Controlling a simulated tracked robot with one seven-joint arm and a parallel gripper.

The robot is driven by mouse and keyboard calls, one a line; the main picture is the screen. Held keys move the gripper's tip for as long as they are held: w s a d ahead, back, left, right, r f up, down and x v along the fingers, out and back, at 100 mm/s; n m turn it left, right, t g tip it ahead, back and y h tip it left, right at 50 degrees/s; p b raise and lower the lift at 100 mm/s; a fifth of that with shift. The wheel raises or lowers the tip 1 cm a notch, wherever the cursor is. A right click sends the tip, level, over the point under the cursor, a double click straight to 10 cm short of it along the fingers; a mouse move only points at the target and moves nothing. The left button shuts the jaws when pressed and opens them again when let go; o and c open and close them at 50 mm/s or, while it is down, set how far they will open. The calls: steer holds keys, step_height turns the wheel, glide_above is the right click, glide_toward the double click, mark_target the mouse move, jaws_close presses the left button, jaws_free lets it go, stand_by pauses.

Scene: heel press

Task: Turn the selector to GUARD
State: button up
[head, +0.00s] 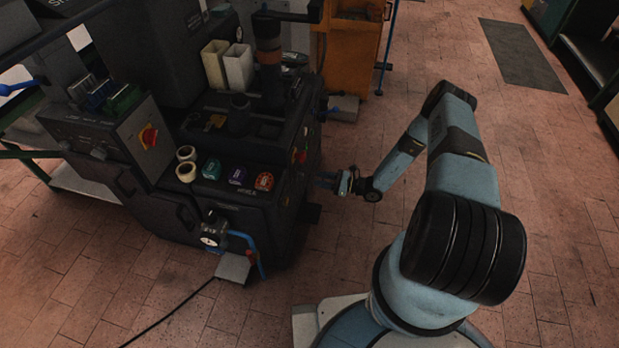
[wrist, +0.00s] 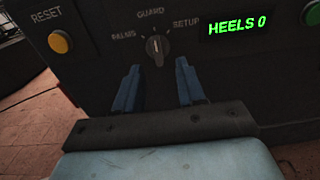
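The selector (wrist: 157,47) is a dark round knob with a ridge on the black panel in the wrist view. The labels PALMS, GUARD and SETUP stand left of, above and right of it. The ridge looks roughly upright, but I cannot tell surely which label it points at. My gripper (wrist: 158,72) is open, its two blue fingers apart below and to either side of the knob, with nothing between them. In the head view my gripper (head: 322,180) is at the right side of the press (head: 120,200); the selector is hidden there.
In the wrist view a yellow RESET button (wrist: 60,42) is at left, a green HEELS 0 display (wrist: 237,27) at right, and another button (wrist: 312,14) at the right edge. An orange cabinet (head: 350,50) stands behind in the head view.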

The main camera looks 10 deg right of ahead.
steer(key=v, duration=0.6)
steer(key=shift+d, duration=0.45)
steer(key=w+d+r+n+g+h, duration=0.15)
steer(key=r+n+g, duration=0.25)
steer(key=r, duration=0.7)
steer(key=w+r+n+g+h, duration=0.1)
steer(key=w+r+n+g, duration=0.3)
steer(key=r, duration=0.8)
steer(key=s+r+n+h, duration=0.3)
steer(key=r, duration=0.8)
steer(key=s+r+n+h, duration=0.3)
steer(key=s+r+n, duration=0.1)
steer(key=r, duration=0.6)
steer(key=s+r+n+t+h, duration=0.1)
steer(key=s+r+n+h, duration=0.1)
steer(key=s+r, duration=0.5)
steer(key=s+r+n+t+h, duration=0.1)
steer(key=s+r+n+h, duration=0.2)
steer(key=r, duration=0.7)
steer(key=s+d+r+n+t+h, duration=0.1)
steer(key=s+r, duration=0.3)
steer(key=s, duration=0.5)
steer(key=s+d+r+n+t+h, duration=0.1)
steer(key=s+r+t, duration=0.3)
steer(key=s, duration=0.5)
steer(key=shift+s+r+h, duration=0.25)
steer(key=shift+r+h, duration=0.35)
steer(key=shift+h, duration=0.15)
